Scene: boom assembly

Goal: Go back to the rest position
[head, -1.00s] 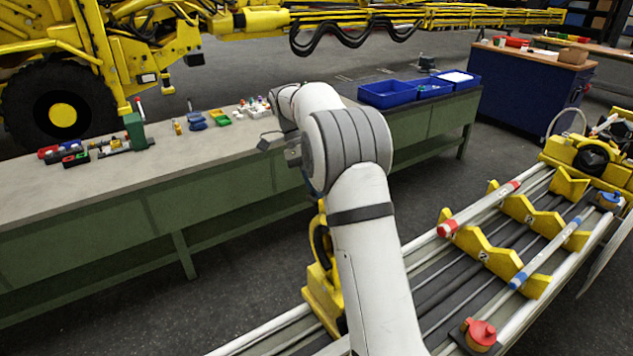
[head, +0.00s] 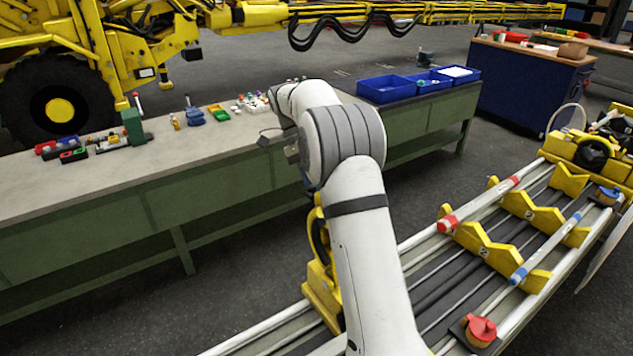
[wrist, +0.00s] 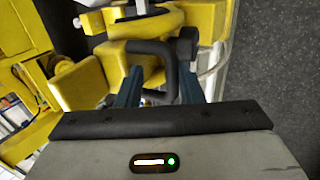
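My gripper (wrist: 160,92) shows in the wrist view as two teal fingers standing apart. A black looped handle (wrist: 165,62) on a yellow fixture (wrist: 75,82) appears between and beyond the fingers. I cannot tell whether they touch it, but I see no grip on it. In the head view my white arm rises from the bottom centre and bends at the elbow in front of the bench. My gripper is hidden there behind the arm.
The long green bench (head: 80,190) crosses the left, with small coloured parts and blue bins (head: 387,88) on top. A yellow boom fixture (head: 485,250) with red- and blue-banded rods lies at right. A blue cabinet (head: 520,85) stands behind. Floor between bench and fixture is clear.

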